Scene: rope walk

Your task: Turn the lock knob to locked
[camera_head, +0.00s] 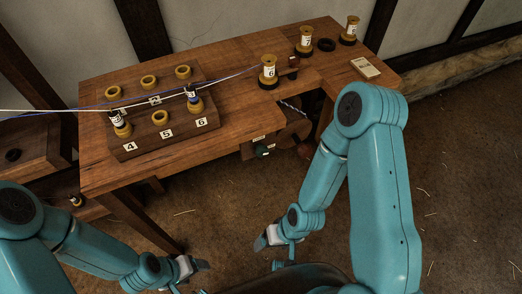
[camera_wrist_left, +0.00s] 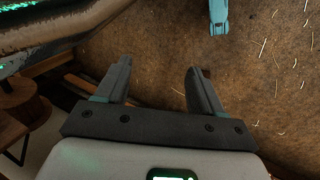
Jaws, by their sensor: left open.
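No part is clearly readable as the lock knob. My left gripper (camera_head: 190,273) is low at the bottom, in front of the table and well apart from these fittings. In the left wrist view it (camera_wrist_left: 160,72) is open and empty above the floor. My right gripper (camera_head: 268,240) hangs below the fittings, apart from them; its jaws are too small to read.
The wooden table (camera_head: 233,137) carries a numbered rack (camera_head: 140,147) with yellow bobbins, and several spools (camera_head: 268,73) along the right. Blue and white strands cross above it. A small tag-like block (camera_head: 365,68) lies at the right end. Floor (camera_head: 220,215) before the table is clear.

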